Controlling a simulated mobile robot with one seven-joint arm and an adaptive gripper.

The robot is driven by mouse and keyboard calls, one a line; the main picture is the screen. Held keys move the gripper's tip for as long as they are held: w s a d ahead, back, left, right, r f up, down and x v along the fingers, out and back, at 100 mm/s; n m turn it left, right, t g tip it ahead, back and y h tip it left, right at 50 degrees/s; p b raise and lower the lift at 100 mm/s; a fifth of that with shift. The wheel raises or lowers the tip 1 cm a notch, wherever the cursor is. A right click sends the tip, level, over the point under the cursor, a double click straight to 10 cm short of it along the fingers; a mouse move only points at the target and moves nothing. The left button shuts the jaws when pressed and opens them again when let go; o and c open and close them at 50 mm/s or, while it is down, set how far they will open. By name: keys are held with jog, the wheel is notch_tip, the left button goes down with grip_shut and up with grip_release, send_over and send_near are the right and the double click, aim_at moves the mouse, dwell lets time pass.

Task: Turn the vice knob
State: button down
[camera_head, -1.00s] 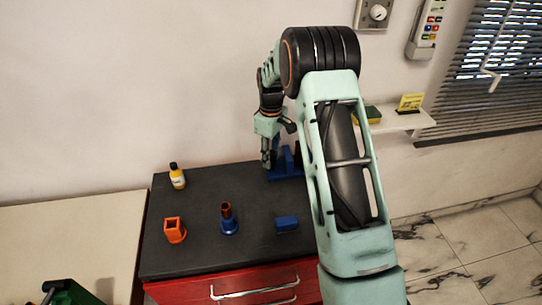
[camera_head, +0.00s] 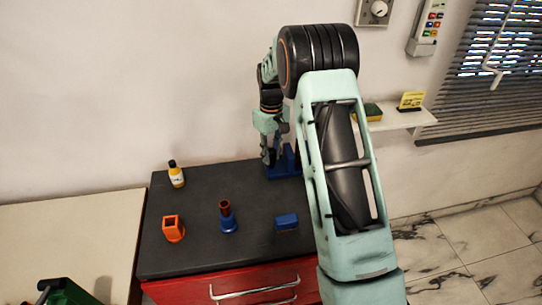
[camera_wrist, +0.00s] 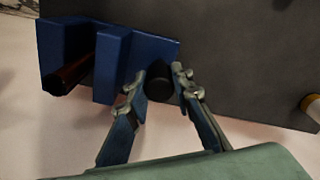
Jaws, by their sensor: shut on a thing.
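The blue vice (camera_head: 287,172) stands at the back right of the dark bench top, partly hidden behind my arm in the head view. In the wrist view the vice (camera_wrist: 148,50) fills the upper left, with a dark reddish-brown piece (camera_wrist: 72,73) between its blue blocks. The round black knob (camera_wrist: 158,88) sits at the vice's end, between my two fingertips. My gripper (camera_wrist: 160,79) is shut on the knob, one finger on each side. In the head view my gripper (camera_head: 269,160) points down at the vice's left end; the knob is too small to make out there.
On the bench (camera_head: 185,258) are a yellow bottle (camera_head: 176,174), an orange square holder (camera_head: 172,229), a blue stand with a brown tube (camera_head: 228,218) and a blue block (camera_head: 286,222). A wall shelf (camera_head: 400,120) is at right.

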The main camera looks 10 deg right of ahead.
aim_at(272, 150)
jog(key=m+b, duration=0.1)
jog(key=m, duration=0.3)
jog(key=shift+m, duration=0.3)
jog(key=m, duration=0.4)
jog(key=shift+m, duration=0.4)
jog(key=c, duration=1.7)
grip_release()
jog(key=shift+r, duration=0.1)
notch_tip(272, 150, up, 12)
jog(key=shift+f, duration=0.1)
